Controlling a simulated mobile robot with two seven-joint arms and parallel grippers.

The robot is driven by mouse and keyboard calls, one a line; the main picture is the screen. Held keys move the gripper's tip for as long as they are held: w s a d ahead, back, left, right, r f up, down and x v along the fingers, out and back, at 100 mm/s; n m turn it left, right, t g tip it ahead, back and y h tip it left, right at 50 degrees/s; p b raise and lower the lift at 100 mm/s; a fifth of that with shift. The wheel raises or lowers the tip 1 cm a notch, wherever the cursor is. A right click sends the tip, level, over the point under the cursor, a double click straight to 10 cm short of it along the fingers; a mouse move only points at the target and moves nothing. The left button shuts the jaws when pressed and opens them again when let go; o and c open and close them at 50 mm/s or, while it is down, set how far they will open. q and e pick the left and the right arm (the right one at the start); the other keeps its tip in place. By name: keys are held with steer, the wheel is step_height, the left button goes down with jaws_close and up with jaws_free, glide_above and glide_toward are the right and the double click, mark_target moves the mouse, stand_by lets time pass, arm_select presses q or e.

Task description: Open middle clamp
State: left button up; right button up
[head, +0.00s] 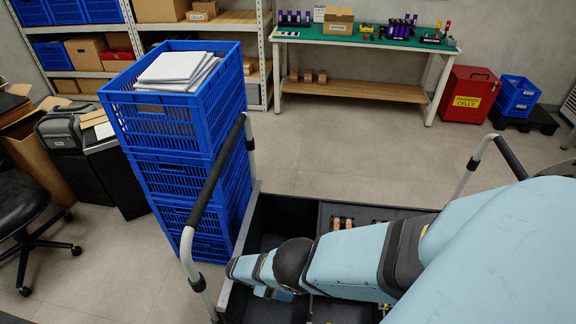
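A light-blue arm of mine comes in from the right in the head view and reaches over a dark open tray (262,222) at the bottom centre. No gripper fingers show; the arm's far end and the frame's lower edge hide that area. Small copper-coloured pieces (342,223) lie in the tray just behind the arm. I cannot make out which part is the middle clamp, nor whether any clamp is open. Much of the tray is hidden under the arm.
Stacked blue crates (190,175) stand directly left of the tray, with papers (177,70) on top. Black-gripped handles rise at the tray's left (213,180) and right (511,157). A green-topped bench (385,38) and a red box (467,95) stand behind, across clear floor.

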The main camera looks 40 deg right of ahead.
arm_select(q)
step_height(320, 180, up, 15)
steer(key=s+a+p, duration=0.1)
steer(key=p, duration=1.5)
steer(key=shift+a+r+p, duration=0.15)
steer(key=shift+a+p, duration=0.1)
steer(key=shift+p, duration=0.05)
steer(key=shift+s, duration=0.2)
steer(key=shift+w, duration=0.1)
